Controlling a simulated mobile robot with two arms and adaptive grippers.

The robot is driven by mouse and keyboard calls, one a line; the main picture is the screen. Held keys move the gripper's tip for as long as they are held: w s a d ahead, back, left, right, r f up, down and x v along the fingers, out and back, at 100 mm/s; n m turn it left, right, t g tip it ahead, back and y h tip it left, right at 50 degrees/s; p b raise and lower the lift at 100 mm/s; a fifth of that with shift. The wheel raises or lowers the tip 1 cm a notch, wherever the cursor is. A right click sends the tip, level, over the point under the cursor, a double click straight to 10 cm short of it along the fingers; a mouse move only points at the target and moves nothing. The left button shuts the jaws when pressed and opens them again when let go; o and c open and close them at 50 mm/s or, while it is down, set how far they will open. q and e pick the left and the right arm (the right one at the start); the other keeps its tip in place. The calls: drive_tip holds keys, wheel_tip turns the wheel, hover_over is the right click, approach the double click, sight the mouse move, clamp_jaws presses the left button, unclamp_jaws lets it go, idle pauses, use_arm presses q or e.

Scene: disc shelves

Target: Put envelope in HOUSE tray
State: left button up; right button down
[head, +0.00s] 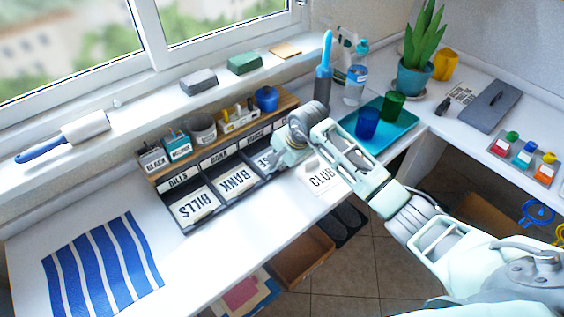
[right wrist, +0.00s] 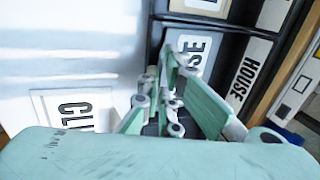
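A white envelope lettered in capitals (right wrist: 194,48), of which I read "USE", lies at the HOUSE tray (right wrist: 243,75) in the right wrist view. In the head view only its "SE" end (head: 265,161) shows; my right arm covers the rest. My right gripper (head: 285,150) is over that tray, its fingers (right wrist: 182,68) close beside the envelope. Whether the fingers hold the envelope or stand apart from it I cannot tell. My left gripper is not in view.
BILLS (head: 195,208) and BANK (head: 238,181) envelopes lie in the trays to the left. A CLUB envelope (head: 322,178) lies on the desk just right of the organizer; it also shows in the right wrist view (right wrist: 75,107). A striped blue cloth (head: 103,264) covers the desk's left end.

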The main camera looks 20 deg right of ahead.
drive_tip(key=shift+f, duration=0.25)
drive_tip(key=c, duration=1.9)
unclamp_jaws()
drive_tip(key=shift+o, duration=0.2)
drive_tip(key=shift+r, duration=0.1)
